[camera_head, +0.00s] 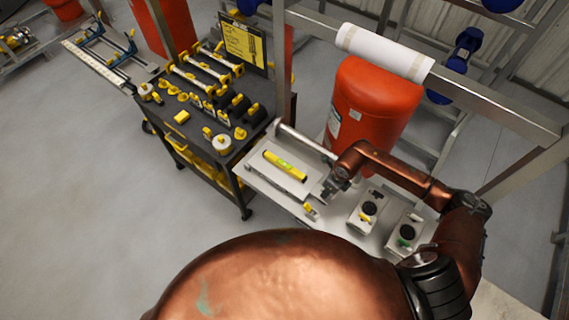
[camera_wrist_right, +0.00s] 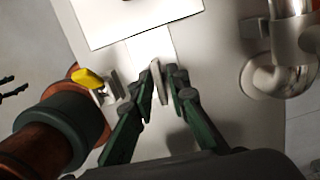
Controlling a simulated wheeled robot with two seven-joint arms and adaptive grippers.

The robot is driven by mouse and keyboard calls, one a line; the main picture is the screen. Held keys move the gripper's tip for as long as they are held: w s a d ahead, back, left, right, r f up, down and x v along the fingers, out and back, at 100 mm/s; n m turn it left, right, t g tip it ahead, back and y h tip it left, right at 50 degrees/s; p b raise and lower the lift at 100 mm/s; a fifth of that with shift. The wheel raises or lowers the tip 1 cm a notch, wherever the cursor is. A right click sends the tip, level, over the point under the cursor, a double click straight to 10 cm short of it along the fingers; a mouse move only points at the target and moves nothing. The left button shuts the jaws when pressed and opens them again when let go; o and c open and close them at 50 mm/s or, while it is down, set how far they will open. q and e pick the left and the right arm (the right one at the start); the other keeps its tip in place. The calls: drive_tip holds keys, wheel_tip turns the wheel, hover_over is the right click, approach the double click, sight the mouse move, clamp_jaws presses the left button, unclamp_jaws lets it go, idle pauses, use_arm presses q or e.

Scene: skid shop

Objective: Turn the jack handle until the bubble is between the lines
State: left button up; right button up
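A yellow spirit level (camera_head: 285,165) with a green vial lies on the pale plate (camera_head: 262,177) in the head view. The bubble and lines are too small to read. A small jack handle with a yellow grip (camera_head: 309,208) sits at the plate's near edge. Its yellow grip also shows in the right wrist view (camera_wrist_right: 88,78), left of my fingers. My right gripper (camera_head: 327,193) is just right of the handle, apart from it. In the wrist view my right gripper (camera_wrist_right: 160,82) has its pale pads together with nothing visible between them.
Two grey boxes with black knobs (camera_head: 368,208) (camera_head: 407,235) stand right of the plate. A red tank (camera_head: 373,105) and a metal frame (camera_head: 500,105) are behind. A black cart (camera_head: 243,168) with yellow parts stands to the left. A pipe elbow (camera_wrist_right: 265,80) is right of my gripper.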

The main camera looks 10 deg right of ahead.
clamp_jaws()
drive_tip(key=shift+f+n+b, duration=0.1)
drive_tip(key=shift+n+b, duration=1.35)
drive_tip(key=shift+n, duration=0.05)
drive_tip(key=shift+n, duration=0.3)
